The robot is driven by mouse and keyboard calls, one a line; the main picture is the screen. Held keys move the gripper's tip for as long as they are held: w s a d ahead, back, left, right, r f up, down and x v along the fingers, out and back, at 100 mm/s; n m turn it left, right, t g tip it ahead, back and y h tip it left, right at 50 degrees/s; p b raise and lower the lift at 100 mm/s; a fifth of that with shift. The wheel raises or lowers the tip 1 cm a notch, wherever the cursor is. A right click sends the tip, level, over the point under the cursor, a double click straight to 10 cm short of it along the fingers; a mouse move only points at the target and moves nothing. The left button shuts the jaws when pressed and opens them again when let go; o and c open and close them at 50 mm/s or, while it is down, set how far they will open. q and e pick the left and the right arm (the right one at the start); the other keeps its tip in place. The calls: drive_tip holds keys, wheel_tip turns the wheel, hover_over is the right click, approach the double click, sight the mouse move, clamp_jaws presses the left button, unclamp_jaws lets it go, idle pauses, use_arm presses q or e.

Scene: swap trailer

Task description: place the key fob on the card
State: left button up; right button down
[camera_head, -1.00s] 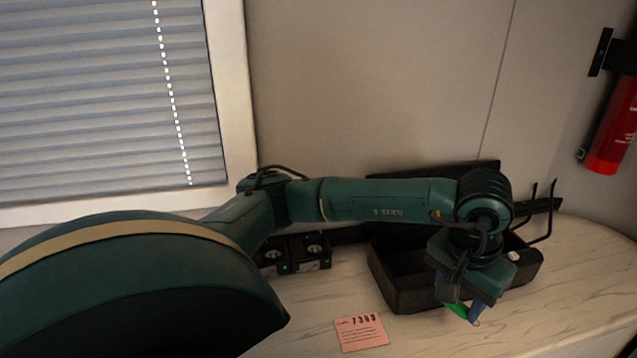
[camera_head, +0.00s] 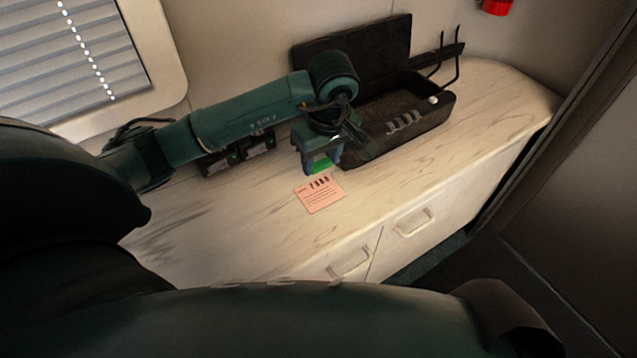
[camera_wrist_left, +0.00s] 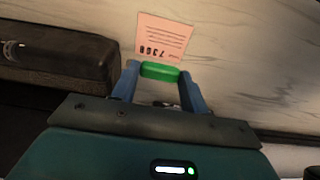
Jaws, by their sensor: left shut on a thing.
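The card (camera_head: 320,196) is a pink printed slip lying flat on the marbled counter; it also shows at the top of the left wrist view (camera_wrist_left: 164,36). The green key fob (camera_head: 322,165) is held between the blue fingers of my left gripper (camera_head: 320,169). In the left wrist view the fob (camera_wrist_left: 160,71) spans the gap between both fingertips and overlaps the card's near edge in the picture. In the head view the fob is just behind the card's far edge. Its height above the counter is hard to tell. My right gripper is not in view.
An open black case (camera_head: 364,158) with its lid up stands to the right of my left gripper, holding several grey items. Black boxes (camera_head: 258,147) with green lights stand behind on the left. The counter (camera_head: 225,225) is clear left of and in front of the card.

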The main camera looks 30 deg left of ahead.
sight(320, 192)
use_arm(q)
wheel_tip(320, 192, down, 8)
drive_tip(key=shift+r, duration=0.15)
idle(0.3)
drive_tip(key=o, duration=1)
drive_tip(key=shift+c, duration=0.2)
wheel_tip(320, 192, up, 12)
drive_tip(key=s+d, duration=0.1)
drive_tip(key=shift+d, duration=0.25)
